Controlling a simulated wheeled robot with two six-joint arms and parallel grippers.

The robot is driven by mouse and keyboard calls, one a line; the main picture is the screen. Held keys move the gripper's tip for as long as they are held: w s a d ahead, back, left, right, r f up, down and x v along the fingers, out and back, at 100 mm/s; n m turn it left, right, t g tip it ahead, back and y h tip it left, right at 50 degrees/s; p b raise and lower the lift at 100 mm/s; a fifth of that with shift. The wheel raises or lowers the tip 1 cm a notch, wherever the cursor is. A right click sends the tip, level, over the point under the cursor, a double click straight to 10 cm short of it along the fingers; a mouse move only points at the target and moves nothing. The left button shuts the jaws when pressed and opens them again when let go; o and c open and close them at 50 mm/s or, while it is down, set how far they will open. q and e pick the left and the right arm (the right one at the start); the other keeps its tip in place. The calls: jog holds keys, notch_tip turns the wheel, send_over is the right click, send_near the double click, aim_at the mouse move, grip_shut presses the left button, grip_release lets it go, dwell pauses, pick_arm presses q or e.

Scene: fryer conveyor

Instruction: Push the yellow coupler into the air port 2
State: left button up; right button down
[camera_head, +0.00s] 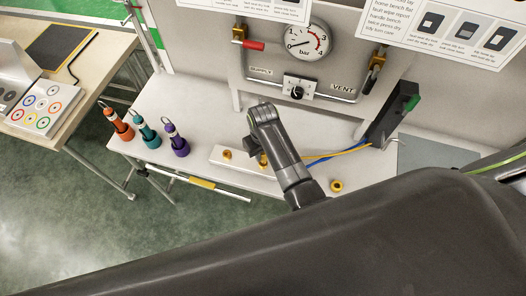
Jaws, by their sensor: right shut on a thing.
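My right gripper (265,118) reaches over the bench from the lower right and is shut. Its fingertips and what they hold are mostly hidden. A yellow and a blue hose run from the dark box on the right and pass behind it, so the yellow coupler itself cannot be made out clearly. Below the gripper is a pale block (218,159) with a gold port (227,154) at its left. A second gold fitting (263,160) shows just left of my arm; I cannot tell whether it is a port or the coupler. My left gripper is not in view.
Orange (121,127), teal (149,135) and purple (177,142) tools stand on the bench at left. A gold ring (336,185) lies right of my arm. A pressure gauge (307,42) and valves are behind. A dark box (392,115) stands right.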

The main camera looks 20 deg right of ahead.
jog(key=shift+f+b, duration=0.65)
jog(key=shift+f, duration=0.6)
dwell(0.3)
jog(key=c, duration=1.1)
grip_release()
jog(key=shift+r, duration=0.1)
jog(key=shift+r+p, duration=0.7)
jog(key=shift+r, duration=2.25)
